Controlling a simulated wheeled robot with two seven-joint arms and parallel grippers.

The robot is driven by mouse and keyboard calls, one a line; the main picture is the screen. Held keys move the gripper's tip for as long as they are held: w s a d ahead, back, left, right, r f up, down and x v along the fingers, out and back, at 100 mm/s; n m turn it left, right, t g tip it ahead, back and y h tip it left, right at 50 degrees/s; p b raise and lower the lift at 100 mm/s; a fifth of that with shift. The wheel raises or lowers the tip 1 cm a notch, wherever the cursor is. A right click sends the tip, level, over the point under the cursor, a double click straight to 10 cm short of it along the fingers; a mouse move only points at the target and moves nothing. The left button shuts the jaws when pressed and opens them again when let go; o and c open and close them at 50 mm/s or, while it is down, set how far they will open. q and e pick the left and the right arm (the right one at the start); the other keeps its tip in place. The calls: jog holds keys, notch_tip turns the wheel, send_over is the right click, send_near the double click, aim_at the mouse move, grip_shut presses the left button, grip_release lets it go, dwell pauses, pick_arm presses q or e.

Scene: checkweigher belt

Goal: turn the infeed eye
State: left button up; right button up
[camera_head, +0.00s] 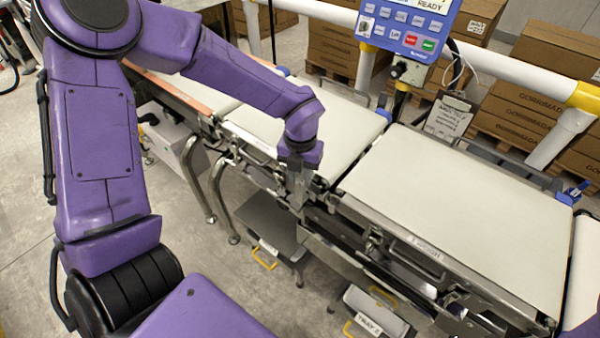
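My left gripper (297,190) points down at the near side rail, close to the gap between the middle white belt (345,118) and the larger right belt (465,205). Its fingers are small and blend with the grey metal rail parts behind them, so I cannot tell whether they are open or shut, or whether they touch anything. I cannot pick out the infeed eye for certain; it may be hidden by the gripper or among the small rail fittings. My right gripper is not in view.
A control panel (405,28) with a lit screen and coloured buttons stands behind the belts. White guard rails (500,68) and stacked cartons (520,115) are farther back. Below the near side are a tray marked TRAY 2 (372,312) and another grey tray (268,222). The left floor is clear.

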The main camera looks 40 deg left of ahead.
pick_arm(q)
grip_shut()
jog(key=m+p, duration=0.3)
jog(key=shift+s+a+r, duration=0.1)
jog(key=shift+a+r, duration=0.05)
jog(key=shift+r, duration=0.2)
jog(key=shift+a+f+m+p, duration=0.1)
jog(key=shift+f+m+p, duration=0.05)
jog(key=shift+m+p, duration=0.4)
jog(key=shift+f, duration=0.2)
jog(key=o, duration=0.8)
grip_release()
notch_tip(320, 180, up, 11)
jog(key=shift+f+b, duration=0.2)
jog(key=shift+b, duration=0.45)
jog(key=shift+a, duration=0.1)
